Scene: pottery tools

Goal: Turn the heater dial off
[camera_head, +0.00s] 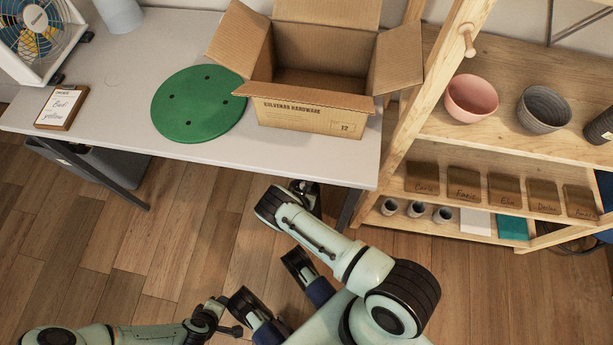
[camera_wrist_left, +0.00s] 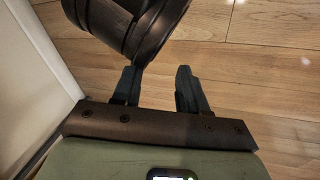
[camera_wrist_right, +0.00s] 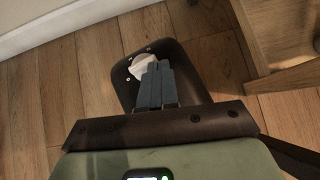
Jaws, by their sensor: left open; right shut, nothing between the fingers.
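In the right wrist view a dark panel with rounded corners (camera_wrist_right: 188,72), apparently the heater's top, stands above the wood floor. A pale round dial (camera_wrist_right: 140,66) sits on it, with small white marks around it. My right gripper (camera_wrist_right: 158,64) is shut and empty, its fingertips over the dial's right side. The fingers hide part of the dial, and I cannot tell whether they touch it or where it points. In the head view my right arm covers this area by the table's front edge. My left gripper (camera_wrist_left: 157,70) is open and empty above the floor.
The grey table (camera_head: 290,160) holds an open cardboard box (camera_head: 310,117), a green disc (camera_head: 200,103), a small sign (camera_head: 62,107) and a fan (camera_head: 38,38). A wooden shelf (camera_head: 475,140) with bowls and name plates stands right. The floor at lower left is partly clear.

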